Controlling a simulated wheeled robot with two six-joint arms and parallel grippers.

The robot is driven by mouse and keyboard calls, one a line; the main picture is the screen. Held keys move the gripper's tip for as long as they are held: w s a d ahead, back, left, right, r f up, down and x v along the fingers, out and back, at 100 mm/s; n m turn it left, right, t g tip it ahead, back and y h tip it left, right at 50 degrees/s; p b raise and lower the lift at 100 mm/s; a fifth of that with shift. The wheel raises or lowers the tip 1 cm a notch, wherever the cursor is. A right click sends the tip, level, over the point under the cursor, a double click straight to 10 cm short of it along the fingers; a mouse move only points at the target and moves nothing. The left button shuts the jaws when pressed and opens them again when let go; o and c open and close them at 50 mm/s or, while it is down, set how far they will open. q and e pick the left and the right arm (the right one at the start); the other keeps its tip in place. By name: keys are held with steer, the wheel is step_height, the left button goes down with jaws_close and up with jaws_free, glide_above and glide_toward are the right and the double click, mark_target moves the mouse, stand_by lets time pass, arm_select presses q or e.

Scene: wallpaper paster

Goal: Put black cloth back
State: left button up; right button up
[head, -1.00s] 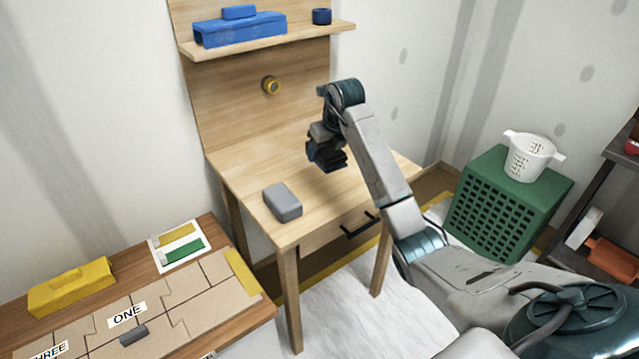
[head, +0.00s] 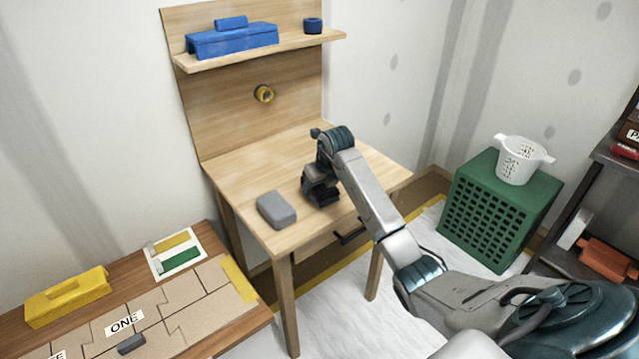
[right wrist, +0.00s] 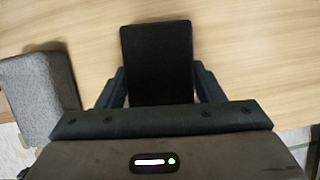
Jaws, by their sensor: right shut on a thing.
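The black cloth (right wrist: 157,62) is a flat dark rectangle between the fingers of my right gripper (right wrist: 158,85) in the right wrist view. The fingers are shut on its two sides. In the head view my right gripper (head: 320,192) is low over the wooden desk (head: 245,172), right of the grey block; the cloth is hard to make out there against the dark fingers. I cannot tell whether the cloth touches the desk top. My left gripper is not in view.
A grey block (head: 276,210) lies on the desk close to the left of my right gripper, also in the right wrist view (right wrist: 38,95). A shelf above holds a blue toolbox (head: 232,40). A green crate (head: 500,210) with a white basket (head: 521,160) stands right. The desk's back is clear.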

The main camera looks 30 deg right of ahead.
mark_target(322, 186)
steer(key=shift+f, duration=0.1)
steer(key=shift+f, duration=0.25)
steer(key=o, duration=1)
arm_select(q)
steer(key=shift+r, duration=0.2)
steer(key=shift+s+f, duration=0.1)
arm_select(e)
steer(key=b+v, duration=0.1)
steer(key=v, duration=0.4)
steer(key=shift+w+r+b, duration=0.15)
steer(key=shift+r+b, duration=0.2)
steer(key=shift+b, duration=0.05)
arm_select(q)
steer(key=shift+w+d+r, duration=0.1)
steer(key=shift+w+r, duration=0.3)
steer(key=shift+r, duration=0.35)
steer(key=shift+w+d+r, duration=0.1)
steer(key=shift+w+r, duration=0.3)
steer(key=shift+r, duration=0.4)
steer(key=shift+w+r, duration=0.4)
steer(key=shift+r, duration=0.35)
arm_select(e)
steer(key=shift+v, duration=2.75)
